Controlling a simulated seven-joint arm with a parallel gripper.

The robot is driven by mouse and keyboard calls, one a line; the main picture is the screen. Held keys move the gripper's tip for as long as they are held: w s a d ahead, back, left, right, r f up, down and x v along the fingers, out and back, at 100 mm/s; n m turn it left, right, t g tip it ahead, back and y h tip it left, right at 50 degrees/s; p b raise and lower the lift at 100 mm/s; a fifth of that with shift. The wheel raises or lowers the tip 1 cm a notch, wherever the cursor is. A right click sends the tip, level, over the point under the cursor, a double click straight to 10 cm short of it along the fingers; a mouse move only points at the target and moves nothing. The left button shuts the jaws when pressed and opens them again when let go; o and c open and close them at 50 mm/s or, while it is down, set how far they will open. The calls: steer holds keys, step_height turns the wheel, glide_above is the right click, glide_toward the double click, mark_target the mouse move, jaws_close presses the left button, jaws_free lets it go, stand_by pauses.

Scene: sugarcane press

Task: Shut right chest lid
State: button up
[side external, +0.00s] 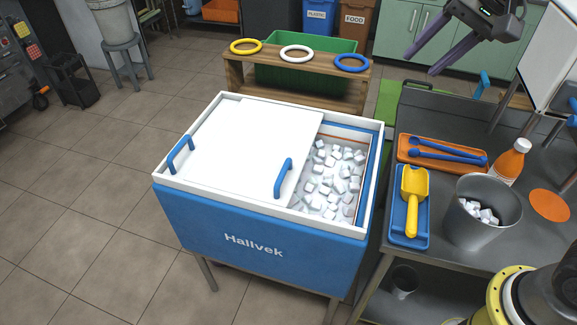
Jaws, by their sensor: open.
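The blue chest (255,240) has a white rim and stands in the middle of the side external view. A flat white lid panel (250,130) covers its left and middle part. One blue handle (180,154) is at the left end and another blue handle (284,178) is near the panel's right edge. The right part of the chest is open and shows white ice cubes (335,180). I cannot clearly tell where the two lids overlap. My gripper (423,63) is at the top right, open and empty, above and well apart from the chest.
A steel counter right of the chest holds a yellow scoop (412,200) on a blue tray, an orange tray (430,166) with blue tools, an orange bottle (511,162) and a metal bucket (481,211). Behind the chest, a wooden shelf (300,78) carries three rings.

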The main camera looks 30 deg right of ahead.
steer(key=w+a+f+g, duration=0.1)
steer(key=w+a+f, duration=0.2)
steer(key=w+a, duration=0.3)
steer(key=g, duration=0.3)
glide_above(283, 172)
steer(key=s+d, duration=0.2)
step_height(283, 172, down, 16)
steer(key=f, duration=0.4)
steer(key=w+a+f, duration=0.1)
steer(key=f, duration=0.3)
steer(key=w+f, duration=0.1)
steer(key=f, duration=0.4)
steer(key=shift+a, duration=0.35)
steer(key=shift+s, duration=0.1)
jaws_close()
